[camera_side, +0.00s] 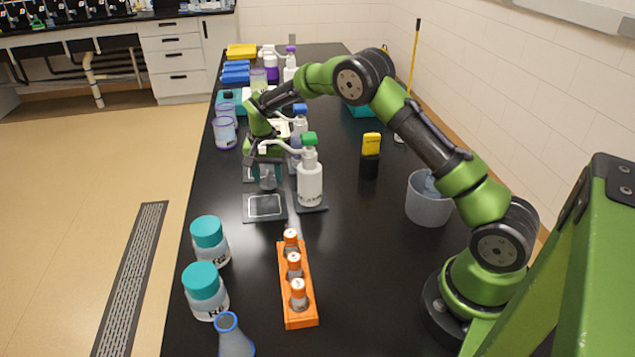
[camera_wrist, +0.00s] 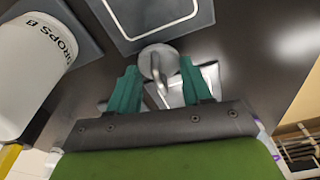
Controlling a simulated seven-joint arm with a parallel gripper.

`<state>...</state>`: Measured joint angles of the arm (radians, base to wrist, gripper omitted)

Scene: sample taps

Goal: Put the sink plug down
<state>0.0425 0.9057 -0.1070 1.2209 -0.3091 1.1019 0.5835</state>
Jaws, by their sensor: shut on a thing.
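The sink plug (camera_wrist: 158,62) is a grey round disc with a thin stem, between the teal fingertips of my gripper (camera_wrist: 160,84) in the wrist view. My gripper is shut on it by the stem. In the side view my gripper (camera_side: 266,165) points down over the bench with the plug (camera_side: 267,181) below its fingers. The plug appears just behind a dark square pad with a pale-outlined square (camera_side: 265,207); this pad also shows at the top of the wrist view (camera_wrist: 152,36). Whether the plug touches anything beneath is unclear.
A white bottle with a green cap (camera_side: 310,185) stands right of my gripper. An orange rack of capped tubes (camera_side: 284,268), two teal-lidded jars (camera_side: 205,290) and a blue-rimmed flask (camera_side: 234,340) stand in front. A grey bucket (camera_side: 428,208) is at right.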

